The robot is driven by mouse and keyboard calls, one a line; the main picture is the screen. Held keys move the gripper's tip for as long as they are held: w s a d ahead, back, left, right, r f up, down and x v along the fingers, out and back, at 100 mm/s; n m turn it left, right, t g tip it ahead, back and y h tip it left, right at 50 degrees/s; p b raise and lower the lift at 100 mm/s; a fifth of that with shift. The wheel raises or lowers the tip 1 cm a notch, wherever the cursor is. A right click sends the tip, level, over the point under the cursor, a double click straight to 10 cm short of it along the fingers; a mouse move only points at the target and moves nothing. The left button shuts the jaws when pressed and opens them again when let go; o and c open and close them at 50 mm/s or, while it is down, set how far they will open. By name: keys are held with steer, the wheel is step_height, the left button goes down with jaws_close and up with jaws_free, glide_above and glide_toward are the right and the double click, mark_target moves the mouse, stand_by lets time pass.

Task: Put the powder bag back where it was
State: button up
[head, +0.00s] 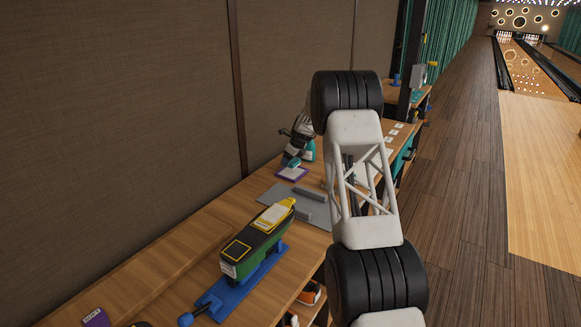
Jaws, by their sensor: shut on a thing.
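My gripper (294,152) is at the far part of the wooden counter, beside the wall and small in view. It is shut on a small teal item (309,149), which seems to be the powder bag. The bag is partly hidden by the gripper and my arm, and its exact shape is hard to tell. Just below it in the picture is a pale pad with a purple edge (291,174). I cannot tell whether the bag touches the pad or the counter.
A grey plate with raised bars (312,194) lies nearer on the counter (180,245). Nearer still, a green, black and yellow shoe-like object (258,240) stands on a blue stand (240,287). A purple "SOFT" label (96,318) is at the lower left. My arm hides part of the counter's right side.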

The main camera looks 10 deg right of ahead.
steer(key=shift+f, duration=1.75)
steer(key=shift+f, duration=0.15)
steer(key=o, duration=0.8)
steer(key=shift+c, duration=0.2)
steer(key=v, duration=1.2)
steer(key=shift+a+r, duration=0.1)
steer(key=shift+r, duration=0.2)
